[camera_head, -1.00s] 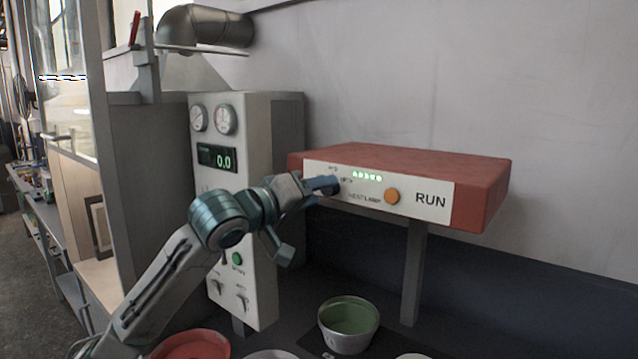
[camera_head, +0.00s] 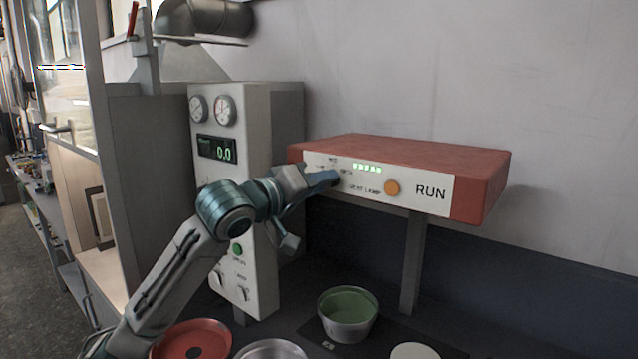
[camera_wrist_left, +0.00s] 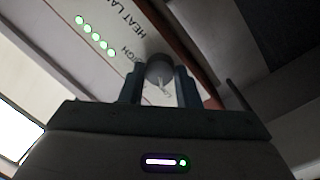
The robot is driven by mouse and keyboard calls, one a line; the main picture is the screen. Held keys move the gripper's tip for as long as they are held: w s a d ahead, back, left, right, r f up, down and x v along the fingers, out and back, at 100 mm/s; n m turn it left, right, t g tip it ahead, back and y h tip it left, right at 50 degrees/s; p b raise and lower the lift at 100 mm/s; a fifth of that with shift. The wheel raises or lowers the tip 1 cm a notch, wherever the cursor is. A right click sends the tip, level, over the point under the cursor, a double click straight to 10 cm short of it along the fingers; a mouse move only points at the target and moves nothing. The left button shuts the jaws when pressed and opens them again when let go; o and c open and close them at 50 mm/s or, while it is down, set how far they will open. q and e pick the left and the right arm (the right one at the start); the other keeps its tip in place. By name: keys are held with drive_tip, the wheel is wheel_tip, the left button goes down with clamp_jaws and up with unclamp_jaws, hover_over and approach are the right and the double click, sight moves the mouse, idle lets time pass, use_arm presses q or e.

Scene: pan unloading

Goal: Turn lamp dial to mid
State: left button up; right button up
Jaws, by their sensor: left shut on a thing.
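The heat lamp unit is a red box (camera_head: 410,160) with a white front panel (camera_head: 440,207), a row of lit green lights (camera_head: 367,168) and the label HEAT LAMP. Its lamp dial (camera_wrist_left: 159,70) is a grey round knob with a pale mark, seen in the left wrist view between my fingers. My left gripper (camera_head: 330,179) is at the left end of the panel, shut on the dial; it also shows in the left wrist view (camera_wrist_left: 160,90). The gripper hides the dial in the head view. My right gripper is not in view.
An orange button (camera_head: 391,188) sits right of the dial, beside the word RUN. A grey cabinet with gauges and a 0.0 display (camera_head: 217,150) stands left. Below are a green-lined bowl (camera_head: 347,333), a red dish (camera_head: 193,342) and pale round dishes.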

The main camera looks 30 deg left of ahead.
use_arm(q)
drive_tip(key=shift+r+m+g+y+p, duration=0.15)
drive_tip(key=shift+m+g+y+p, duration=0.1)
drive_tip(key=shift+m+p, duration=2.4)
drive_tip(key=shift+r+m+g+y+p, duration=0.15)
drive_tip(key=shift+m+y+p, duration=0.1)
drive_tip(key=shift+m+p, duration=2.4)
drive_tip(key=shift+f+m, duration=0.1)
drive_tip(key=shift+m, duration=0.2)
drive_tip(key=o, duration=1)
drive_tip(key=shift+s+b, duration=0.1)
drive_tip(key=shift+b, duration=0.3)
